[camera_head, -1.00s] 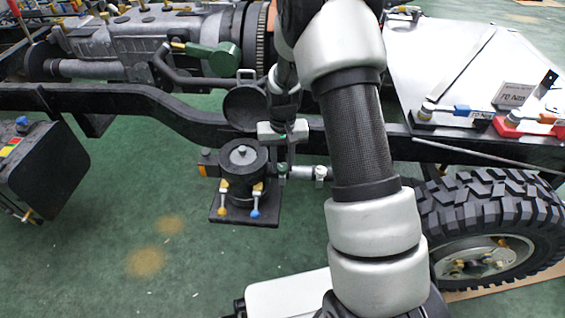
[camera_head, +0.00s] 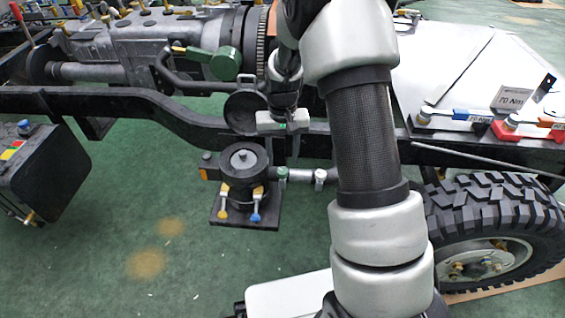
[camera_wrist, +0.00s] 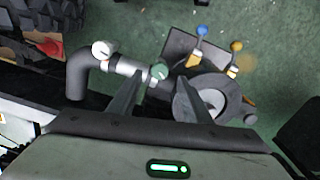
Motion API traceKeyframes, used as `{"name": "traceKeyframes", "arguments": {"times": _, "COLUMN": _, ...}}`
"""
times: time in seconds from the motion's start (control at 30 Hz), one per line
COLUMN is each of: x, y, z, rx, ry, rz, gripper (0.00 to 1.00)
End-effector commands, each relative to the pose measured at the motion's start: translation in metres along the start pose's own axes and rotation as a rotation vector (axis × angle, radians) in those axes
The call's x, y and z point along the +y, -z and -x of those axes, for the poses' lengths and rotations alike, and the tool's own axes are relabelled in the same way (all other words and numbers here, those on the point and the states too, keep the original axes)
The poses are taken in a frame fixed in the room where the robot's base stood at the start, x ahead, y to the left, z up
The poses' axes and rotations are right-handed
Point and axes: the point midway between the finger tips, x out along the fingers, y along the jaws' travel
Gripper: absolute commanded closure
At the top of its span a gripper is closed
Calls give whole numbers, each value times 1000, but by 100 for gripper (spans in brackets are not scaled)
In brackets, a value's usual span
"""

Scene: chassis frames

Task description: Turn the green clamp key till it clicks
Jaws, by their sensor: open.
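The green clamp key (camera_head: 282,174) sits on the pale pipe joint beside the dark round housing. It shows in the wrist view as a small green knob (camera_wrist: 158,72), with a white knob (camera_wrist: 101,50) farther left along the pipe. My gripper (camera_head: 293,158) hangs above the pipe near the key. In the wrist view my gripper (camera_wrist: 160,77) is open, its two fingertips apart on either side of the green key, with nothing held. The fingers look above the key, apart from it. How far the key is turned cannot be told.
The dark housing (camera_head: 241,161) has blue-tipped (camera_head: 255,217) and yellow-tipped (camera_head: 223,214) levers on its front. The black chassis rail (camera_head: 130,99) runs just behind my gripper. A tyre (camera_head: 495,215) stands at right.

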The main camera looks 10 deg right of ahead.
Motion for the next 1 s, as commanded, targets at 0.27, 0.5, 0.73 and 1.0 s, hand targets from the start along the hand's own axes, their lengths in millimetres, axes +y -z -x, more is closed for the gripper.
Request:
{"name": "traceKeyframes", "arguments": {"times": 0.27, "x": 0, "y": 1, "z": 74, "rx": 5, "ry": 0, "rz": 1, "gripper": 55}}
{"name": "traceKeyframes", "arguments": {"times": 0.5, "x": 0, "y": 0, "z": 113, "rx": 2, "ry": 0, "rz": 0, "gripper": 55}}
{"name": "traceKeyframes", "arguments": {"times": 0.73, "x": 0, "y": 0, "z": 124, "rx": -1, "ry": 0, "rz": 0, "gripper": 55}}
{"name": "traceKeyframes", "arguments": {"times": 1.0, "x": 0, "y": 0, "z": 124, "rx": 0, "ry": 0, "rz": 0, "gripper": 55}}
